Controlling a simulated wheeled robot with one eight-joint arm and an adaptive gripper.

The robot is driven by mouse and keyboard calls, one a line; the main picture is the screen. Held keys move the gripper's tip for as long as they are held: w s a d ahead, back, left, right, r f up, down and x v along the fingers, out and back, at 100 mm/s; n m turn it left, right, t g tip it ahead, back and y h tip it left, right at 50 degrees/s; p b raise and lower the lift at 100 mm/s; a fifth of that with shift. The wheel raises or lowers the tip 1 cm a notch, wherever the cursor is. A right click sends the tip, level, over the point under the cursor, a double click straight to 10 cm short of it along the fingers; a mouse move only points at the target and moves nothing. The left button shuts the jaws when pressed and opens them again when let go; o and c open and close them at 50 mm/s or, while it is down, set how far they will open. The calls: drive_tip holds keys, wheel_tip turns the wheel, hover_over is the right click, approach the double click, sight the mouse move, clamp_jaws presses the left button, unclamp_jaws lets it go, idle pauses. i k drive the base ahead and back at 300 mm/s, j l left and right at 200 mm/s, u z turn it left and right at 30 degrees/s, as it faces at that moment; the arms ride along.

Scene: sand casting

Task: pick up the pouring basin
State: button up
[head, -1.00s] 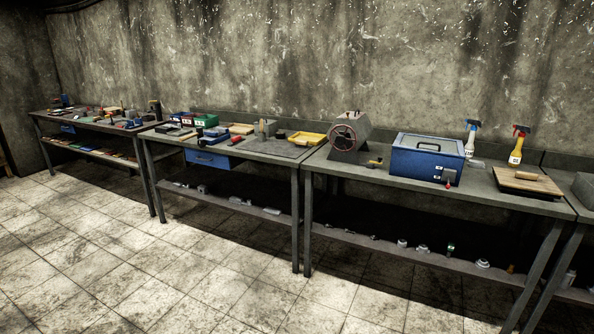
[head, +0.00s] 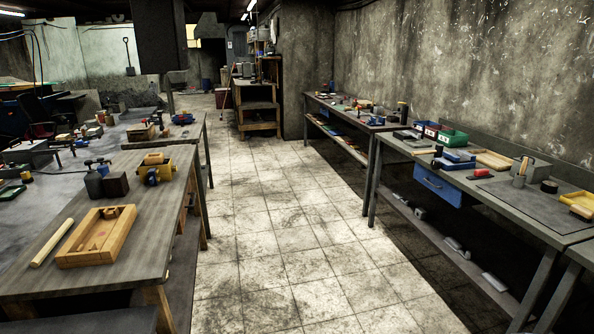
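I cannot pick out the pouring basin with certainty among the small items on the benches. On the near left bench lies an open wooden frame (head: 97,237) with a small piece at its far end, and a pale wooden rod (head: 52,242) beside it. On the right bench a yellow tray (head: 578,203) is cut by the picture edge. My gripper is not in view.
A tiled floor aisle (head: 268,240) runs clear between the left bench (head: 150,222) and the right benches (head: 470,185). A wooden shelf unit (head: 257,105) stands at the far end.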

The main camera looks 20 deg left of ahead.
sight(154, 158)
drive_tip(key=i+j+u, duration=0.35)
drive_tip(key=i, duration=0.3)
drive_tip(key=i+u, duration=0.35)
drive_tip(key=i, duration=0.25)
drive_tip(key=i+l+u, duration=0.2)
drive_tip(key=i+u, duration=0.15)
drive_tip(key=i, duration=0.3)
drive_tip(key=i+u, duration=0.4)
drive_tip(key=i+l+u, duration=0.25)
drive_tip(key=u, duration=0.15)
drive_tip(key=i+l+u, duration=0.65)
drive_tip(key=u, duration=0.15)
drive_tip(key=i+l+u, duration=0.2)
drive_tip(key=l+u, duration=0.2)
drive_tip(key=i+l+u, duration=0.15)
drive_tip(key=l+u, duration=0.15)
drive_tip(key=i+l+u, duration=0.1)
drive_tip(key=l+u, duration=0.15)
drive_tip(key=l, duration=0.3)
drive_tip(key=i+l+u, duration=0.1)
drive_tip(key=l+u, duration=0.2)
drive_tip(key=l, duration=0.15)
